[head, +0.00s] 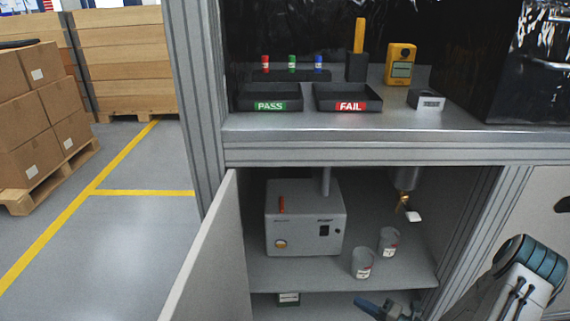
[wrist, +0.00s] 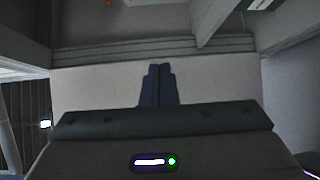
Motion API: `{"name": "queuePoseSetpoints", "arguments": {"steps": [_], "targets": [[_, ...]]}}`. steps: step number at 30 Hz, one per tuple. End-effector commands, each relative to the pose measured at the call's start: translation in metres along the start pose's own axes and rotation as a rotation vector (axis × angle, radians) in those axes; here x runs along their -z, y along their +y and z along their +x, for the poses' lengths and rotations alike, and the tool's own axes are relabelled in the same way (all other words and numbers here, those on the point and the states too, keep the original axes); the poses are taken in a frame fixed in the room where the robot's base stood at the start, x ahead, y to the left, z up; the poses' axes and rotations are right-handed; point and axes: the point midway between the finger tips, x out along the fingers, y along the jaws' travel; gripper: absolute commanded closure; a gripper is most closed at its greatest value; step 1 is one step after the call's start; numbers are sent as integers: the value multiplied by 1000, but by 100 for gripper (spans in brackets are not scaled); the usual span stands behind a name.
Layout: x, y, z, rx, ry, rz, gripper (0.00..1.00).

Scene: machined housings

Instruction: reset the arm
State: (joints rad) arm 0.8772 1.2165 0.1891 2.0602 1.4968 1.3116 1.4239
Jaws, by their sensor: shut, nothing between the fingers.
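My gripper (wrist: 160,68) is shut and empty in the wrist view. Its two dark fingers lie together, pointing at a pale panel of the cabinet interior. In the head view my gripper (head: 366,306) shows at the bottom edge, low in front of the open cabinet. My arm comes in from the lower right, and part of it is cut off by the frame. The fingers appear apart from everything around them.
The open cabinet (head: 258,270) holds a grey machine box (head: 304,225) and two grey cups (head: 362,263) (head: 389,241). Its door (head: 212,262) stands open at left. Above, the bench (head: 330,122) carries PASS (head: 270,92) and FAIL (head: 347,93) trays.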

Motion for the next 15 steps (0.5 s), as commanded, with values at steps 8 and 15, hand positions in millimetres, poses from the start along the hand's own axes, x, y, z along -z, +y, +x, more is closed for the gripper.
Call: {"name": "queuePoseSetpoints", "arguments": {"steps": [8, 15], "targets": [[13, 47, 8, 34, 149, -199, 100], [36, 106, 14, 62, 357, -476, 100]]}}
